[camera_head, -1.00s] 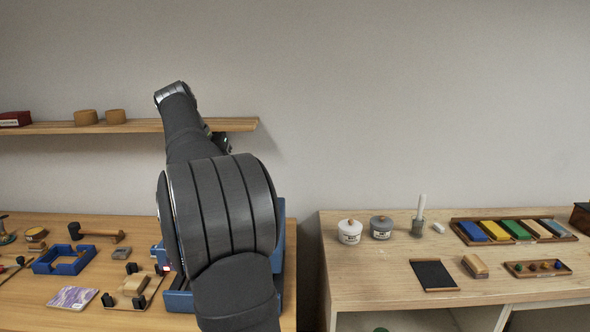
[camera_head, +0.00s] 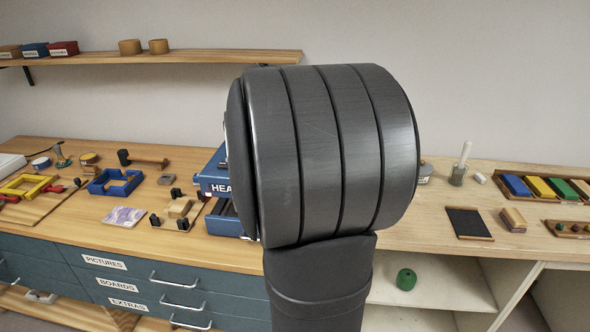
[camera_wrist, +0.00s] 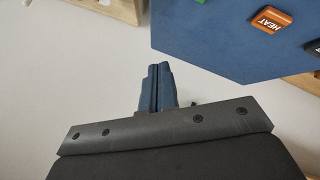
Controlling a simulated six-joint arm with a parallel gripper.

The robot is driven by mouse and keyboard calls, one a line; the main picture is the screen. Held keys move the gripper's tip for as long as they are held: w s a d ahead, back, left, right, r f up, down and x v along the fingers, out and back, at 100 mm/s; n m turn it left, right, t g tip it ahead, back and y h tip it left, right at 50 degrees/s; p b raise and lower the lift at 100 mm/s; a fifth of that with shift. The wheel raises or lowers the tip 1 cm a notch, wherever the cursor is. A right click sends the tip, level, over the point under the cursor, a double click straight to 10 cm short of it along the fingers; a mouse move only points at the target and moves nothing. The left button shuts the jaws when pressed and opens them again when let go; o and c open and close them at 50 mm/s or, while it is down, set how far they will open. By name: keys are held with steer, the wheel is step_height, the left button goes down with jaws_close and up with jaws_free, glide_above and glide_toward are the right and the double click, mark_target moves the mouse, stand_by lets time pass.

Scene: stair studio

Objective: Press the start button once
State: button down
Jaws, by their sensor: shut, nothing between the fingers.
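A blue machine (camera_head: 214,187) stands on the wooden bench in the head view, mostly hidden behind my arm; the letters "HEA" show on it. In the wrist view its flat blue face (camera_wrist: 225,35) fills the upper right. That face carries an orange button marked HEAT (camera_wrist: 271,18), a green button (camera_wrist: 198,1) cut off by the top edge, and a dark piece (camera_wrist: 314,47) at the right edge. No start label is readable. My gripper (camera_wrist: 157,70) is shut and empty, its tips beside the machine's lower-left edge in the picture. The head view does not show my gripper.
A wall shelf (camera_head: 200,57) holds small boxes and round wooden pieces. The bench (camera_head: 75,222) holds a blue frame (camera_head: 116,181), a mallet (camera_head: 143,159) and a patterned card (camera_head: 124,216). A second bench on the right bears a dark board (camera_head: 468,222) and coloured blocks.

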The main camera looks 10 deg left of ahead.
steer(key=shift+f, duration=0.15)
steer(key=shift+f, duration=4.25)
steer(key=shift+f, duration=0.1)
steer(key=shift+f, duration=0.35)
steer(key=shift+f, duration=0.4)
steer(key=shift+r, duration=0.85)
steer(key=shift+r, duration=2.5)
